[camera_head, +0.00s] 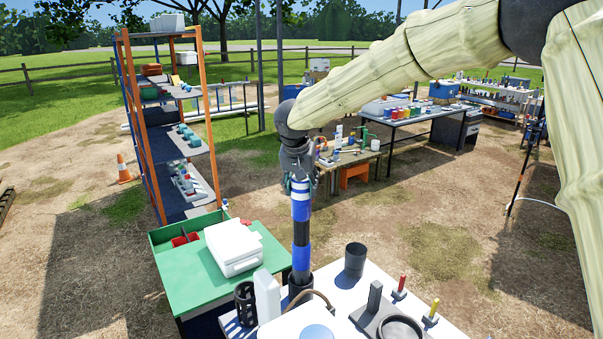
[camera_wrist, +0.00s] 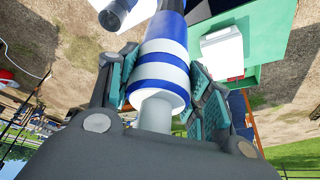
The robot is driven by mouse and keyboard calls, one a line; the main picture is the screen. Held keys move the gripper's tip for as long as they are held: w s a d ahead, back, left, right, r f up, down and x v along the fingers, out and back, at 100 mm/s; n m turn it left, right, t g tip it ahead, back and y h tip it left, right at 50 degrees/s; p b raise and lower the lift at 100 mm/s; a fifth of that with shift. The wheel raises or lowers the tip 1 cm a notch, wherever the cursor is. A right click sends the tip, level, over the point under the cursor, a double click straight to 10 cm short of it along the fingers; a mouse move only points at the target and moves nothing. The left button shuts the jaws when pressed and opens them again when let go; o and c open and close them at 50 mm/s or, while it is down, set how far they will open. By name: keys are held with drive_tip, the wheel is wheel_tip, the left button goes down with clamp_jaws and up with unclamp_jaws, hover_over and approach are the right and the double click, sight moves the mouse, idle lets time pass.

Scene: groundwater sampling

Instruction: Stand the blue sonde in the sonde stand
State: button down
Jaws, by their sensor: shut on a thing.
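The blue sonde (camera_head: 302,258) hangs upright below my gripper (camera_head: 300,182), with blue and white bands at its top and a black middle section. In the wrist view, the teal pads of my gripper (camera_wrist: 165,88) are shut on either side of the banded top of the sonde (camera_wrist: 162,72). In the head view the sonde's lower end meets a dark round holder (camera_head: 299,291) on the white table, which may be the sonde stand. I cannot tell whether the tip is inside it or just above or behind it.
The white table (camera_head: 345,292) also bears a black cup (camera_head: 355,260), a black slotted holder (camera_head: 245,303), a white bottle (camera_head: 267,295) and a grey block with a ring (camera_head: 400,328). A green table (camera_head: 190,270) with a white case (camera_head: 233,246) adjoins on the left.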

drive_tip(key=shift+f, duration=0.45)
drive_tip(key=c, duration=0.6)
unclamp_jaws()
drive_tip(key=shift+f, duration=0.15)
drive_tip(key=shift+c, duration=0.2)
drive_tip(key=b+v, duration=0.3)
drive_tip(key=v, duration=0.9)
